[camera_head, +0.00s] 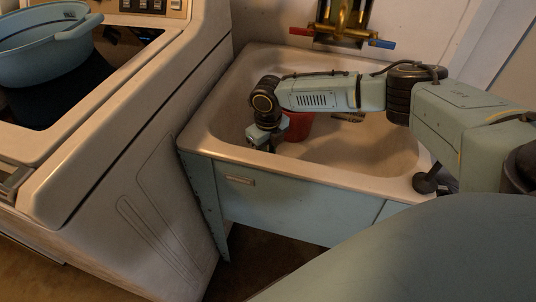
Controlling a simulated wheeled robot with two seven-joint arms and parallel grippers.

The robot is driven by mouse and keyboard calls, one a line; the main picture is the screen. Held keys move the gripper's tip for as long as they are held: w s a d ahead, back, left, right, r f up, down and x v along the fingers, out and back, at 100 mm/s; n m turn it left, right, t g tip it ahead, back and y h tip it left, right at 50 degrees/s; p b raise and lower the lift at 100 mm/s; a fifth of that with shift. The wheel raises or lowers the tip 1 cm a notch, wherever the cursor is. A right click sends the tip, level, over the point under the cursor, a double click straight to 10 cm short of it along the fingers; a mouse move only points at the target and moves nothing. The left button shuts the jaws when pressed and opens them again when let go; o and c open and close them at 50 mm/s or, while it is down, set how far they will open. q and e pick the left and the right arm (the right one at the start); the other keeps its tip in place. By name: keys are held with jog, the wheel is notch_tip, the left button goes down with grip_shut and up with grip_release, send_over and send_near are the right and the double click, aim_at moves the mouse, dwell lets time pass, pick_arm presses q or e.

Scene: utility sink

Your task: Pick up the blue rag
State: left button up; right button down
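My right arm reaches in from the right over the sink (225,140). Its gripper (269,146) points down inside the basin near the front left wall. The fingers are small, dark and partly hidden by the gripper body, so I cannot tell whether they are open or shut. I cannot make out a blue rag; the sink floor under the gripper is partly hidden by the arm and the front rim. My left gripper is not in view.
A red container (298,127) stands in the sink just right of the gripper, partly behind the arm. A brass faucet (342,25) with red and blue handles is above the back rim. A washer (130,110) stands at left, with a blue tub (42,50) on it.

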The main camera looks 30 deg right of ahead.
notch_tip(320, 180, up, 4)
jog(key=shift+f+p, duration=0.1)
jog(key=shift+p, duration=0.45)
jog(key=shift+r, duration=0.45)
pick_arm(q)
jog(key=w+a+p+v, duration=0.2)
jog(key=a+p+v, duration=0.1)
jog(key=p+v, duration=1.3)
jog(key=p, duration=0.3)
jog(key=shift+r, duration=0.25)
pick_arm(e)
notch_tip(320, 180, up, 19)
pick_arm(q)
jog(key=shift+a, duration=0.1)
